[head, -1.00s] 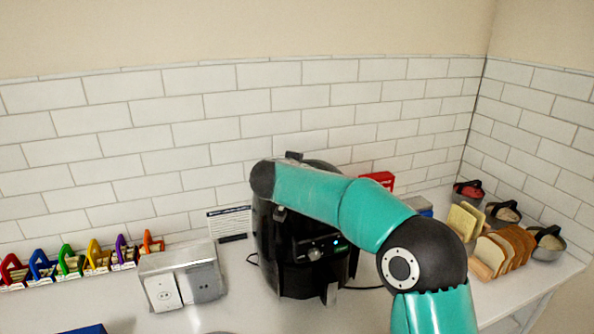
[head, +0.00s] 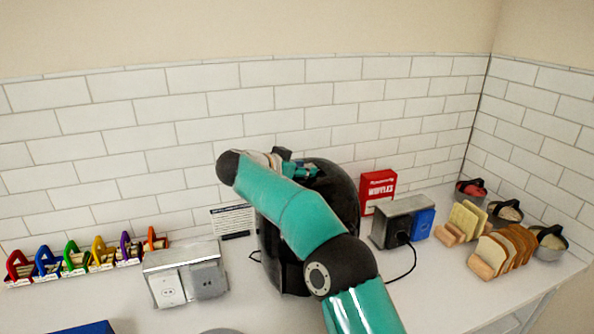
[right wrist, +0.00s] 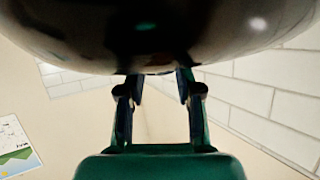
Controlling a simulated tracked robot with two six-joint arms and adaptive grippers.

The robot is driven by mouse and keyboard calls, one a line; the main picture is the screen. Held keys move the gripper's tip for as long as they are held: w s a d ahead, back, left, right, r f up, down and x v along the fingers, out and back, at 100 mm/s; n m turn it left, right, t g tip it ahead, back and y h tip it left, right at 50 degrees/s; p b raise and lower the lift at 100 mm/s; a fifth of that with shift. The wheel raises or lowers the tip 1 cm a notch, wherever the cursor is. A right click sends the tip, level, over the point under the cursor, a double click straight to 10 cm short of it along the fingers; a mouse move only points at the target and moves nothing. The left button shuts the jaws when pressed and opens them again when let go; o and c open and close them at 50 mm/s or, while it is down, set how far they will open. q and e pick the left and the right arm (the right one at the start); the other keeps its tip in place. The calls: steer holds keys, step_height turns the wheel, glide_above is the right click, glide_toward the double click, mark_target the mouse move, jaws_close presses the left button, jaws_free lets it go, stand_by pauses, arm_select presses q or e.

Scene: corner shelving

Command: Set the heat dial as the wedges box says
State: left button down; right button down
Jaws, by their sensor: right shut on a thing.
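The black air fryer (head: 338,200) stands on the counter in the head view, its front mostly behind my right arm. My right gripper (head: 303,168) is at its top. In the right wrist view, both fingers of the right gripper (right wrist: 160,85) reach up to the underside edge of the dark glossy body (right wrist: 150,35). It is shut on a part there, apparently the heat dial, which the fryer and fingers hide; its setting cannot be read. A red box (head: 377,190) with white lettering, likely the wedges box, stands upright behind right; its text is too small to read. My left gripper is not in view.
A metal outlet box (head: 393,228) with a blue side and plugged cord stands right of the fryer. A double outlet box (head: 183,258), a printed card (head: 232,221) and a rack of coloured holders (head: 75,262) are left.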

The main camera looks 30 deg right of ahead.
steer(key=shift+d+r+m+g, duration=0.1)
steer(key=shift+m+g, duration=0.3)
stand_by(0.5)
steer(key=c, duration=1.1)
jaws_free()
steer(key=o, duration=0.4)
steer(key=shift+w+d+f, duration=0.15)
steer(key=shift+f, duration=0.05)
steer(key=shift+a, duration=0.2)
steer(key=shift+a, duration=0.1)
steer(key=v, duration=1.1)
steer(key=shift+a+r, duration=0.1)
steer(key=shift+a, duration=0.3)
